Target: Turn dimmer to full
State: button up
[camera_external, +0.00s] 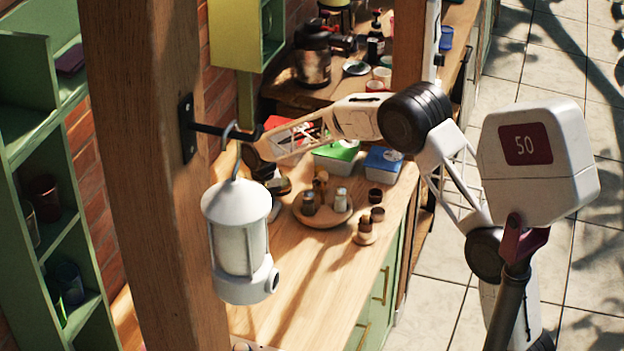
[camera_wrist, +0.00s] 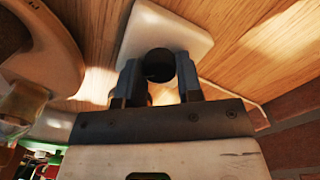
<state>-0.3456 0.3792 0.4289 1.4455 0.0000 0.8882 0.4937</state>
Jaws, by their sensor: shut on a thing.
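The dimmer shows in the wrist view as a white square plate (camera_wrist: 150,22) with rounded corners on a wooden surface. A round black knob (camera_wrist: 158,62) sticks out of it. My gripper (camera_wrist: 159,78) is shut on the knob, one finger on each side. The knob's turn position cannot be read; I see no mark on it. In the external view, my wrist end is beside the wooden post, behind the lantern's hook. The dimmer and fingertips cannot be made out there.
A white lantern (camera_external: 235,235) hangs from a bracket on the wooden post (camera_external: 150,190), in front of the counter (camera_external: 300,275). A tray of jars (camera_external: 323,212), small pots and lidded boxes (camera_external: 383,163) stand near my arm. Green shelves (camera_external: 25,160) are at the left.

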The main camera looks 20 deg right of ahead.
jog(key=shift+m, duration=0.6)
jog(key=o, duration=0.9)
jog(key=shift+r, duration=0.1)
jog(key=shift+r, duration=3.8)
